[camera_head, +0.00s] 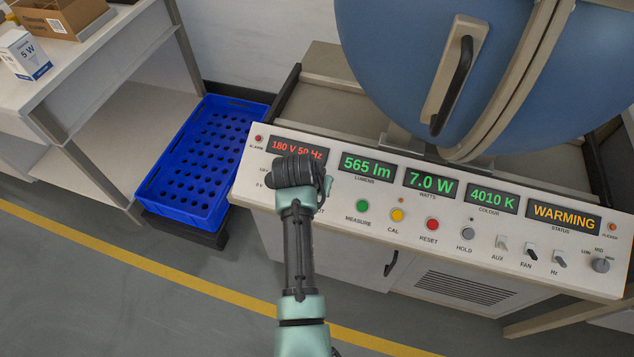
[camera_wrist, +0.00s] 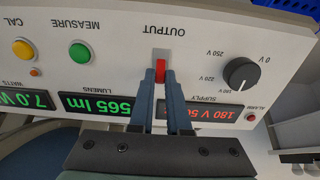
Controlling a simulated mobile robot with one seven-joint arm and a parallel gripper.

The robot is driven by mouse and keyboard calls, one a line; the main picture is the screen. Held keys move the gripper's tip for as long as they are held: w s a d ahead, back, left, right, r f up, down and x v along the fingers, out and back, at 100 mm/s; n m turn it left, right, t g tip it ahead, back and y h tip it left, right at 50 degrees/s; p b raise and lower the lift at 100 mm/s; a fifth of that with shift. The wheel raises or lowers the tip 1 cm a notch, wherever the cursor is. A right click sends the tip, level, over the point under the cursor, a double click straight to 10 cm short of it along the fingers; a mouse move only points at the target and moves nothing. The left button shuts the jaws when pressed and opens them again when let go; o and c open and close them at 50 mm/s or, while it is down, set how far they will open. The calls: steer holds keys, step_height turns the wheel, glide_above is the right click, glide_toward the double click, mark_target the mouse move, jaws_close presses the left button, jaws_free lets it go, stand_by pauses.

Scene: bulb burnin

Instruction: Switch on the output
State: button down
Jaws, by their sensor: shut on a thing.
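The OUTPUT switch is a red rocker or lever (camera_wrist: 160,68) on the white panel, upside down in the wrist view. My gripper (camera_wrist: 160,84) has its two fingers closed on either side of the red part, holding it. In the head view my gripper (camera_head: 302,182) is over the left part of the control panel (camera_head: 300,218) and hides the switch and the supply knob. The supply display (camera_head: 298,149) reads 180 V 50 Hz in red. Other displays read 565 lm (camera_head: 367,164), 7.0 W (camera_head: 431,184), 4010 K (camera_head: 492,198) and WARMING (camera_head: 563,217).
The black supply knob (camera_wrist: 240,74) is beside the switch. The green MEASURE button (camera_wrist: 80,53) is on its other side. A blue sphere (camera_head: 400,50) with a black handle stands behind the panel. A blue crate (camera_head: 208,212) and a bench with boxes are at left.

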steer(key=c, duration=0.9)
jaws_free()
steer(key=p+v, duration=0.2)
steer(key=v, duration=1.1)
steer(key=shift+p, duration=0.3)
